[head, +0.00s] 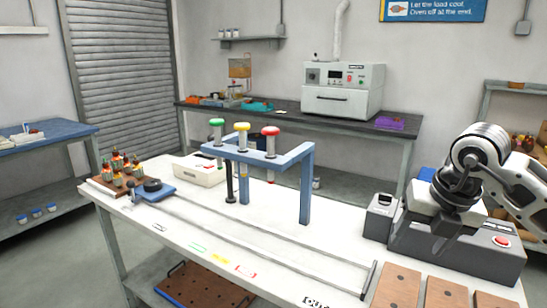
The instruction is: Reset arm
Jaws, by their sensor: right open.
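My right arm comes in from the right edge. Its gripper (455,204) is low over the light-topped grey machine (455,243) at the right end of the white table. The fingers are small and dark, partly hidden by the wrist, and nothing shows held in them. I cannot tell whether they touch the machine. The machine has a red button (501,241) on its front right. My left gripper is not in view.
Wooden boards (398,288) lie at the front right. The table's front middle is mostly clear between thin rails.

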